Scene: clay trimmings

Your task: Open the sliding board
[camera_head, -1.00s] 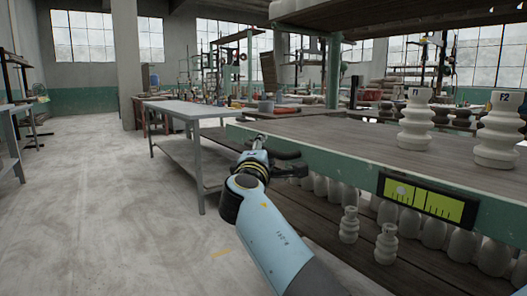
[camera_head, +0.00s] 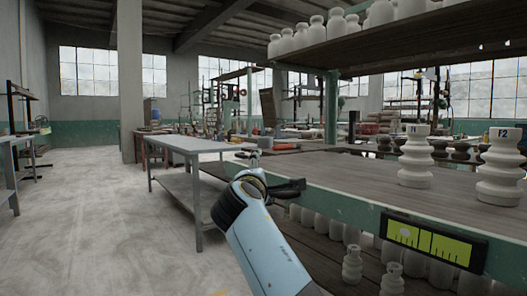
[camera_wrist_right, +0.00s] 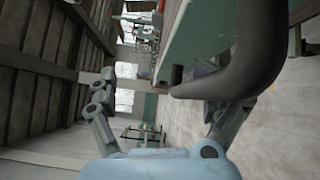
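The board (camera_head: 350,178), a wooden top with a green front edge, reaches in from the right. A dark curved bar that looks like its handle (camera_head: 287,189) sticks out near its left front corner. In the right wrist view the bar (camera_wrist_right: 262,70) bends close to the camera, beside the green edge (camera_wrist_right: 195,40). My right gripper (camera_head: 268,170) is at this bar. Its two fingers are spread wide apart in the right wrist view (camera_wrist_right: 158,110), and the bar crosses in front of one finger. I cannot tell whether they touch. My left gripper is out of view.
Two white ribbed pieces (camera_head: 415,158) marked with labels stand on the board. A yellow-green gauge panel (camera_head: 432,243) is on its front edge. White bottles stand on shelves above (camera_head: 380,14) and below (camera_head: 352,264). A grey table (camera_head: 195,145) stands left; the floor (camera_head: 100,230) there is clear.

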